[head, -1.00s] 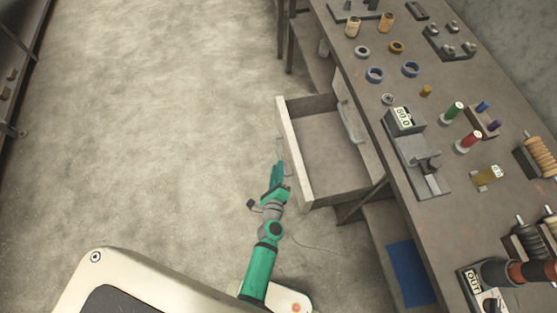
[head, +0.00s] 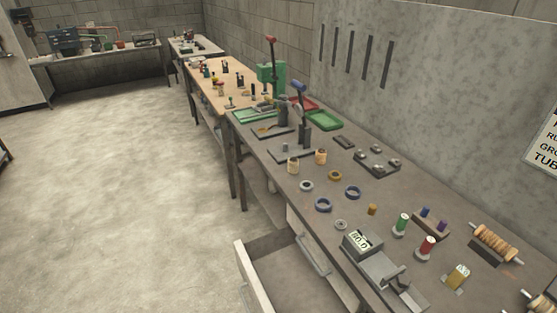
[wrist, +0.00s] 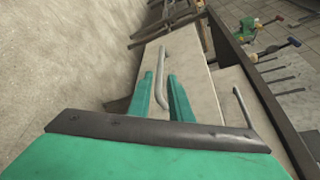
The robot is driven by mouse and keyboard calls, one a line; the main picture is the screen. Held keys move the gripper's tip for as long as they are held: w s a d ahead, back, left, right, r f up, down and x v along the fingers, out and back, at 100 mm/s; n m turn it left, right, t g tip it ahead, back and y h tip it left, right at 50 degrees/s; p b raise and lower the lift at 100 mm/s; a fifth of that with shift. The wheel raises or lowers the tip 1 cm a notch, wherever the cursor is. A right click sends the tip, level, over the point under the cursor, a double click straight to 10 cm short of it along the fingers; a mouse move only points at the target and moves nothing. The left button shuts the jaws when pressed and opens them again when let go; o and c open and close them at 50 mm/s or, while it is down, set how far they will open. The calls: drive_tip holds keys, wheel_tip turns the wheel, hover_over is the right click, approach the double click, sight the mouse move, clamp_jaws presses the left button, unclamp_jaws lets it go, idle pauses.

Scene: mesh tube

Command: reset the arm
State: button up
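My gripper (wrist: 160,78) shows in the wrist view with its two green fingers apart. The grey bar handle (wrist: 163,72) of the pulled-out drawer lies between the fingers in the picture. I cannot tell whether the fingers are around it or short of it. Nothing is visibly clamped. In the head view the drawer (head: 252,283) stands open from under the bench, cut off by the bottom edge. My arm and gripper are out of the head view.
The grey workbench (head: 335,220) holds spools, rings and a scale-like device (head: 362,243). A second bar handle (head: 312,256) sits on the bench front beside the open drawer. Open floor (head: 130,190) lies left. A wooden-topped bench (head: 222,68) stands farther back.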

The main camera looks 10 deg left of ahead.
drive_tip(key=s+d+r+n+h, duration=0.1)
drive_tip(key=s+d+r+n, duration=0.15)
drive_tip(key=s, duration=0.35)
drive_tip(key=s+d+r+n+g+h, duration=0.1)
drive_tip(key=s+d+r+n, duration=0.15)
drive_tip(key=s+n, duration=0.2)
drive_tip(key=s+d+r+n+h, duration=0.1)
drive_tip(key=s+d+n+h, duration=0.1)
drive_tip(key=s+d+n, duration=0.3)
drive_tip(key=s+d+r+n, duration=0.2)
drive_tip(key=s+r+n, duration=0.2)
drive_tip(key=r, duration=0.4)
drive_tip(key=s+d+r+n+t, duration=0.1)
drive_tip(key=s+d+r+n, duration=0.1)
drive_tip(key=s+r+n, duration=0.3)
wheel_tip(320, 180, up, 4)
drive_tip(key=shift+d+r+t, duration=0.25)
drive_tip(key=shift+d+t, duration=0.05)
